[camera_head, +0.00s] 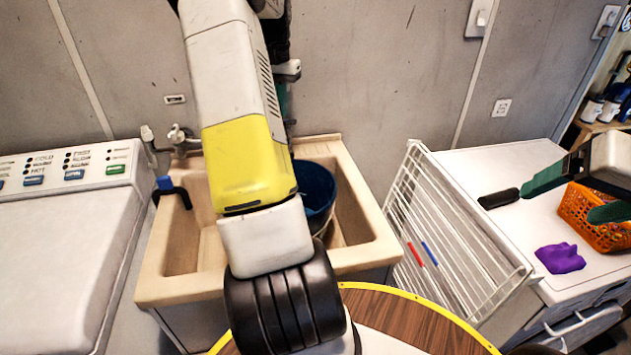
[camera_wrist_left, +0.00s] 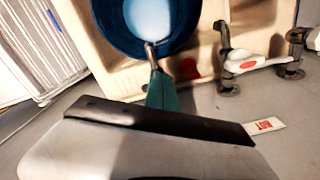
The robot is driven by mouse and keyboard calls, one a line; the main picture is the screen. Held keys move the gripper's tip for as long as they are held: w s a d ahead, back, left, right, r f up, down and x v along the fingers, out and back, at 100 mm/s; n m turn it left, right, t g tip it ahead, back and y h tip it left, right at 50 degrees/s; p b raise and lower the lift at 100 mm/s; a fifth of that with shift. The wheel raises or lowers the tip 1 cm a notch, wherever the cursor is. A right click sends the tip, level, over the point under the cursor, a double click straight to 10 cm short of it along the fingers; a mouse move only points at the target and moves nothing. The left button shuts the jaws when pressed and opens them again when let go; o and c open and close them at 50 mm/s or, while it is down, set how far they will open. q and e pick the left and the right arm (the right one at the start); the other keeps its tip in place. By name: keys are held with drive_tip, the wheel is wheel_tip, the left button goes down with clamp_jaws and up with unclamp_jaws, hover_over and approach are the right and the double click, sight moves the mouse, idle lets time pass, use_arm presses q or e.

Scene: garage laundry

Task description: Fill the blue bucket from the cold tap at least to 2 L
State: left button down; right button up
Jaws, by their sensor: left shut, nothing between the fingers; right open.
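The blue bucket (camera_head: 317,190) stands in the right part of the beige sink (camera_head: 350,262), partly hidden behind my left arm. The left wrist view shows its open mouth (camera_wrist_left: 122,42) with a pale area inside; I cannot tell how much water that is. A grey spout tip (camera_wrist_left: 150,50) appears over the bucket's rim. My left gripper (camera_wrist_left: 160,82) is shut and empty beside the spout. A tap with a red-marked white lever (camera_wrist_left: 252,63) is to its right, near a red-lettered label (camera_wrist_left: 263,126). The cold tap's handle is not clearly visible. My right gripper (camera_head: 560,198) is open and empty at the right.
A washing machine (camera_head: 60,230) stands left of the sink, with a black hose with a blue clip (camera_head: 166,184) over the sink's rim. A white drying rack (camera_head: 450,230) stands right. Beyond it, a white top holds an orange basket (camera_head: 590,225) and purple cloth (camera_head: 560,258).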

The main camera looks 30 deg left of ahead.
use_arm(q)
drive_tip(key=shift+s+r, duration=0.2)
drive_tip(key=shift+r, duration=0.4)
